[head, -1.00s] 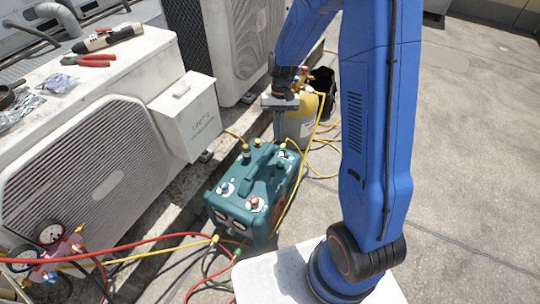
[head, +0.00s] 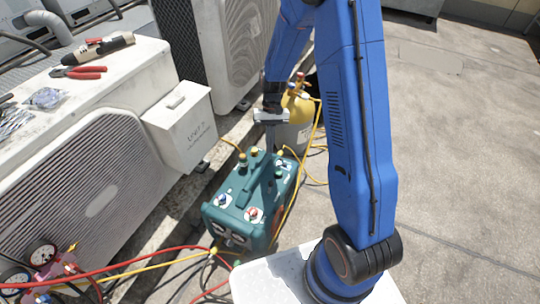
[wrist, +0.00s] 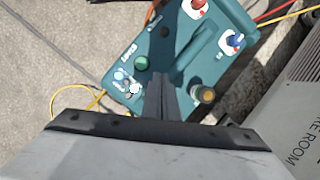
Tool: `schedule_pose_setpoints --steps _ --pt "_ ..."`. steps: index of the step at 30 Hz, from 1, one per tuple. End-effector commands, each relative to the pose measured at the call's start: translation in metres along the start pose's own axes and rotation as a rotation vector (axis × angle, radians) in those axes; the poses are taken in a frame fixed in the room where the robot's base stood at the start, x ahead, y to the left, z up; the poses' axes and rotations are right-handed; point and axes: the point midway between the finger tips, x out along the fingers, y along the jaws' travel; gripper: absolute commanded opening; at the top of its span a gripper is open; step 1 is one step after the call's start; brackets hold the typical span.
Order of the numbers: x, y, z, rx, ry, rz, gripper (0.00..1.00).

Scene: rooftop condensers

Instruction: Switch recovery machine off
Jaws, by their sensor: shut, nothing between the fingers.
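The recovery machine (head: 232,218) is a teal box with a carry handle, standing on the roof floor in the head view. Its top carries a blue knob and a red knob at the near end. In the wrist view the machine (wrist: 185,72) shows a green round button (wrist: 141,62), a small blue-and-white switch patch (wrist: 122,78) and a brass fitting (wrist: 207,95). My gripper (head: 269,180) points down over the far part of the machine's top. Its fingers (wrist: 160,80) are together and empty, near the green button; contact cannot be told.
A yellow-topped cylinder (head: 297,105) stands behind the machine. Yellow and red hoses (head: 120,262) run around it to gauges (head: 42,255) at left. Condensers (head: 85,180) line the left side, with pliers (head: 78,72) on top. The floor at right is clear.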

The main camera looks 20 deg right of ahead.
Motion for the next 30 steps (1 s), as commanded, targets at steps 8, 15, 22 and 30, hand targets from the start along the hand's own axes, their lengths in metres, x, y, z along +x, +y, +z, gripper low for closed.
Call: schedule_pose_setpoints --steps 8,15,22,30 --pt "0.047 0.0 0.001 0.001 -0.004 0.001 0.0" --pt "0.084 0.0 0.001 0.0 -0.004 0.001 0.0" --pt "0.093 0.0 0.024 0.0 -0.001 0.0 0.0" --pt "0.097 0.0 0.039 0.0 -0.001 0.0 0.0"
